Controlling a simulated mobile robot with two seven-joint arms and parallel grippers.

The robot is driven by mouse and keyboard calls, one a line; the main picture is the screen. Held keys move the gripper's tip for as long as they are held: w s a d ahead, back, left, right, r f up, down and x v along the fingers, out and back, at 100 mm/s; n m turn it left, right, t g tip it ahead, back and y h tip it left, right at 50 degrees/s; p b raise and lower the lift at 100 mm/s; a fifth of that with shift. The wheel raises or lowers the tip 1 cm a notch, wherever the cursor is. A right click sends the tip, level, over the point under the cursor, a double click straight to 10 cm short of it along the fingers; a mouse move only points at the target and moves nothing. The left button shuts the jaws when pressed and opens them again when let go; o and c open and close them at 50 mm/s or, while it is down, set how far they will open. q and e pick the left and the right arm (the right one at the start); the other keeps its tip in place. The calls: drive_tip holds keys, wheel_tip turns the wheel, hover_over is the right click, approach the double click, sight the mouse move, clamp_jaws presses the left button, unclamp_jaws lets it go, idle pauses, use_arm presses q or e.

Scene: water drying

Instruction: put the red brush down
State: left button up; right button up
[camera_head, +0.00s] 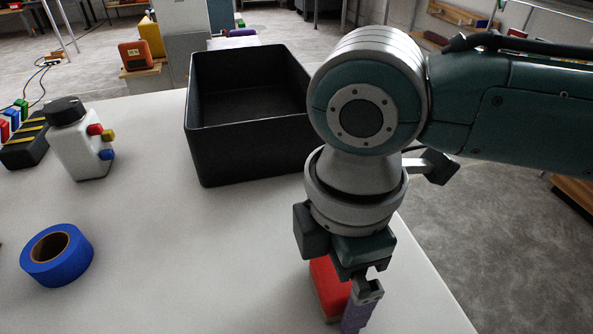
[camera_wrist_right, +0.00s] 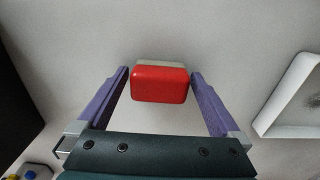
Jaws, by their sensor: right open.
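The red brush (camera_head: 328,287) has a red top and a pale underside. It rests on the white table near the front, partly hidden by my right gripper in the head view. In the right wrist view the brush (camera_wrist_right: 160,84) sits between the purple fingers of my right gripper (camera_wrist_right: 160,74), with a gap on each side. My right gripper (camera_head: 347,305) is open and points down at the brush, not clamped on it. My left gripper is not in view.
A black open crate (camera_head: 247,150) stands behind the arm. A blue tape roll (camera_head: 72,268) and a white bottle with coloured knobs (camera_head: 85,150) are at the left. A white tray-like object (camera_wrist_right: 284,100) shows in the right wrist view. The table between tape and brush is clear.

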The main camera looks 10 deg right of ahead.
wheel_tip(320, 180, up, 12)
drive_tip(key=p, duration=0.4)
drive_tip(key=s+a+f+m+t+y, duration=0.1)
drive_tip(key=s+a+f+m+y, duration=0.1)
drive_tip(key=s+a+m+y, duration=0.25)
drive_tip(key=s+d+f+m+t+h, duration=0.1)
drive_tip(key=s+d+m+h, duration=0.1)
drive_tip(key=s+d+m, duration=0.2)
drive_tip(key=s+d+f+m+t+h, duration=0.1)
drive_tip(key=s+d+m+h, duration=0.1)
drive_tip(key=d+m, duration=0.6)
drive_tip(key=shift+s+d+f+t, duration=0.3)
drive_tip(key=shift+s+d+f, duration=0.1)
drive_tip(key=shift+s+d, duration=0.5)
